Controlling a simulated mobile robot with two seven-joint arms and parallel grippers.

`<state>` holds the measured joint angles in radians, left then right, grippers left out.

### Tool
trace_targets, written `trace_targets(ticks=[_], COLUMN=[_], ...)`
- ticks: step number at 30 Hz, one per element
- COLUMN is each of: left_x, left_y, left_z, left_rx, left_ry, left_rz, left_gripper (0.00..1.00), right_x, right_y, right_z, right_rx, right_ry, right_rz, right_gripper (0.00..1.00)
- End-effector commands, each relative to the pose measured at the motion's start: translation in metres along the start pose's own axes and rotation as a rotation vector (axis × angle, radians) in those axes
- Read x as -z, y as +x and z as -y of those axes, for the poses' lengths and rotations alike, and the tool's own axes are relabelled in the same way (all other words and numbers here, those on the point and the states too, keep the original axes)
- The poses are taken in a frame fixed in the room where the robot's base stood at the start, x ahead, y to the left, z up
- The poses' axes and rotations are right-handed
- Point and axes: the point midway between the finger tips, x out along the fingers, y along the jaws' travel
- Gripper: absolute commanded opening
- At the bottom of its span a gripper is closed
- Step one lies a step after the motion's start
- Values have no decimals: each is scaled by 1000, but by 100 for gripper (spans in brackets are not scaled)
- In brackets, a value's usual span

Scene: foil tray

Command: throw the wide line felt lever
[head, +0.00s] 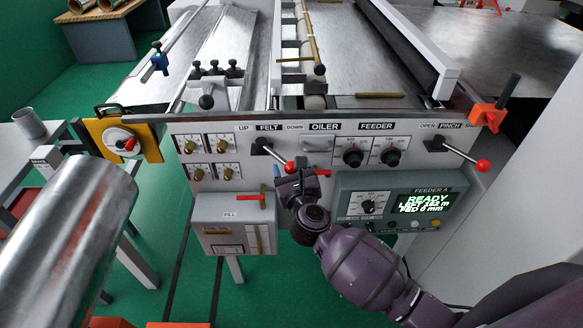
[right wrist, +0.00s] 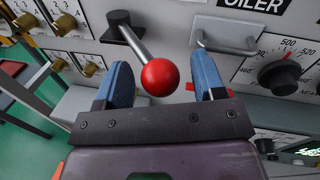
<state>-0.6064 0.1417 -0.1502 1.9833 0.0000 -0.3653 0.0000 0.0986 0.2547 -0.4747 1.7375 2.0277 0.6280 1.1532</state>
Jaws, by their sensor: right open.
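The wide line felt lever (head: 275,154) is a metal rod with a red ball knob on a black pivot, under the label "UP FELT DOWN" on the grey front panel. Its rod slants down and to the right, toward the DOWN side. In the right wrist view the red ball (right wrist: 160,77) shows between the two blue fingers, with a visible gap on each side. My right gripper (head: 291,178) is open just below the ball, in front of the panel. Its fingers partly overlap in the head view. My left gripper is not in view.
An oiler handle (right wrist: 228,42) and feeder dials (head: 353,157) lie right of the lever. A grey box with a red handle (head: 249,197) sits below left, the feeder display (head: 421,205) below right. Another red-knobbed lever, PINCH (head: 462,153), is far right. A shiny cylinder (head: 70,240) fills the lower left.

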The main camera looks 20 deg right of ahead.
Motion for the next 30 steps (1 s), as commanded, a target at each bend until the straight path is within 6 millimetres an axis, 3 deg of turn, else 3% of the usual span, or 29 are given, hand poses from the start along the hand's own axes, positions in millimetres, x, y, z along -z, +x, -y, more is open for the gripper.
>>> trace_targets(ticks=[8, 20, 30], left_x=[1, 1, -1], left_y=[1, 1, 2], left_z=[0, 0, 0], left_rx=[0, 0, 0], left_ry=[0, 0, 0], left_rz=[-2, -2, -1], left_gripper=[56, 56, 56], right_x=[0, 0, 0], right_y=[1, 0, -2], right_z=[0, 0, -5], right_rx=[0, 0, 38], right_ry=[0, 0, 4], right_rz=[0, 0, -8], right_gripper=[62, 0, 0])
